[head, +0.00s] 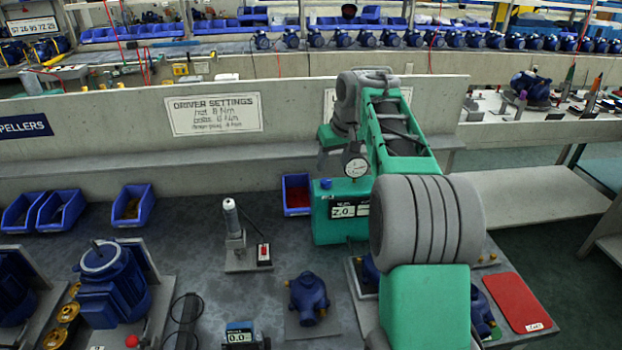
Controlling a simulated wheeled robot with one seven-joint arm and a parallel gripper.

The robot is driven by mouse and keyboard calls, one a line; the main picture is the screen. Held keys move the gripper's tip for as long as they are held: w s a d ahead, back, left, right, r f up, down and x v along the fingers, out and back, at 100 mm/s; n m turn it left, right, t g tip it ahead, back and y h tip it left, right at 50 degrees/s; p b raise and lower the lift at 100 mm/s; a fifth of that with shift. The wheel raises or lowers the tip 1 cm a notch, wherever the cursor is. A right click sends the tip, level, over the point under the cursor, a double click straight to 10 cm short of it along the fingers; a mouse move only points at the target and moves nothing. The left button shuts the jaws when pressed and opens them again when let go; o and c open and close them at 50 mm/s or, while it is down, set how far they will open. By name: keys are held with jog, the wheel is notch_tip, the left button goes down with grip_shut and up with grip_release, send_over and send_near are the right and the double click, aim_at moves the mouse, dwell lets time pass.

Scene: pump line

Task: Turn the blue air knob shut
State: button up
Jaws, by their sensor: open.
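The blue air knob (326,184) is a small blue piece on the top left of the green tester box (328,225). The box carries a round dial gauge (355,161) and a display that seems to read 2.0. My arm reaches over the bench from the lower right and bends down behind the box's top. My gripper (322,163) shows only as a small grey part just above the knob, apart from it as far as I can see. It is open, with nothing seen in it. Its fingers are mostly hidden or too small to make out.
A blue pump body (309,298) sits in front. A concrete ledge (200,160) runs behind. My arm hides part of the right side.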

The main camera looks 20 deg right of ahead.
aim_at(326, 181)
jog(key=x, duration=0.8)
jog(key=shift+s+a, duration=0.2)
jog(key=shift+a, duration=0.05)
grip_shut()
